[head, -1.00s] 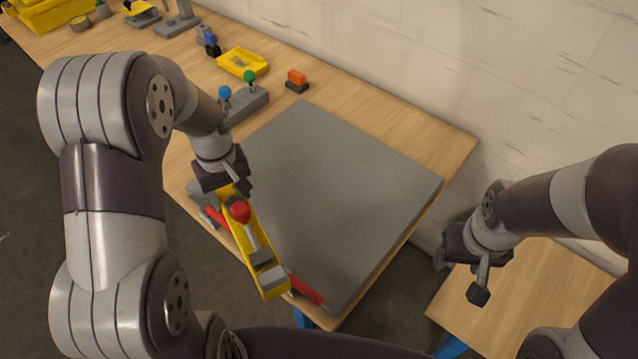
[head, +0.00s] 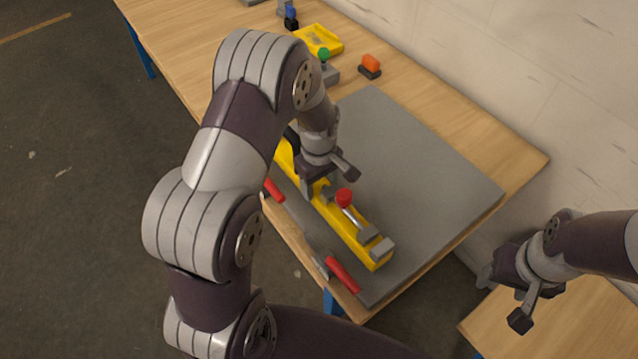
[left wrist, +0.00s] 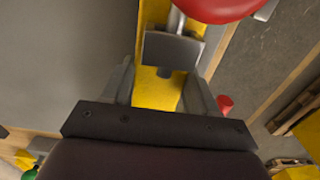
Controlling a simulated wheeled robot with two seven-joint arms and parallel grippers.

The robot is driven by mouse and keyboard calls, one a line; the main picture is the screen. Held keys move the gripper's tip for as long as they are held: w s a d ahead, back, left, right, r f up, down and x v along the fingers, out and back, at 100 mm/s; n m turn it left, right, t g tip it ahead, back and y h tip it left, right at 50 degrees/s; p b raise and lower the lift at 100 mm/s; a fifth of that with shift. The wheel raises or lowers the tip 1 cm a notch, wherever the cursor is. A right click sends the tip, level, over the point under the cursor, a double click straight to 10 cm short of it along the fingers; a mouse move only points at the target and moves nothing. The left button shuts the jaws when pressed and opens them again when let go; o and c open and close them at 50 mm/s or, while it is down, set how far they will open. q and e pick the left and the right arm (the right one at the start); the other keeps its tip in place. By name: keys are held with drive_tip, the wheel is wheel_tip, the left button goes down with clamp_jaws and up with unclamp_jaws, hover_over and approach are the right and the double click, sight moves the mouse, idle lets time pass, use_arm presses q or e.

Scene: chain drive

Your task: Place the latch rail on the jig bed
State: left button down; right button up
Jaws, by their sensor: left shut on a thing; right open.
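The latch rail (head: 338,226) is a long yellow bar with grey blocks and a red-knobbed lever (head: 344,197). My left gripper (head: 312,188) is shut on it, with a grey finger on each side of the yellow bar in the left wrist view (left wrist: 160,92). The rail lies along the near-left edge of the jig bed (head: 425,170), a flat grey plate on the table. I cannot tell whether it touches the plate or hangs just above it. My arm hides its far end. My right gripper (head: 503,299) is open and empty, away from the bed.
Red-handled parts (head: 343,275) sit at the bed's near-left edge, close beside the rail. Most of the plate is bare. A wall borders the right.

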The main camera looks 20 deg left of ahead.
sight(319, 185)
use_arm(q)
drive_tip(key=shift+w+f, duration=0.1)
drive_tip(key=shift+f, duration=0.4)
drive_tip(key=shift+f, duration=0.1)
drive_tip(key=shift+c, duration=1.5)
unclamp_jaws()
wheel_tip(319, 185, up, 12)
drive_tip(key=s+d+m+t, duration=0.1)
drive_tip(key=s+d+m, duration=0.1)
drive_tip(key=s+m, duration=1)
drive_tip(key=shift+s+d+f, duration=0.15)
drive_tip(key=shift+s+d, duration=0.1)
drive_tip(key=shift+s, duration=0.6)
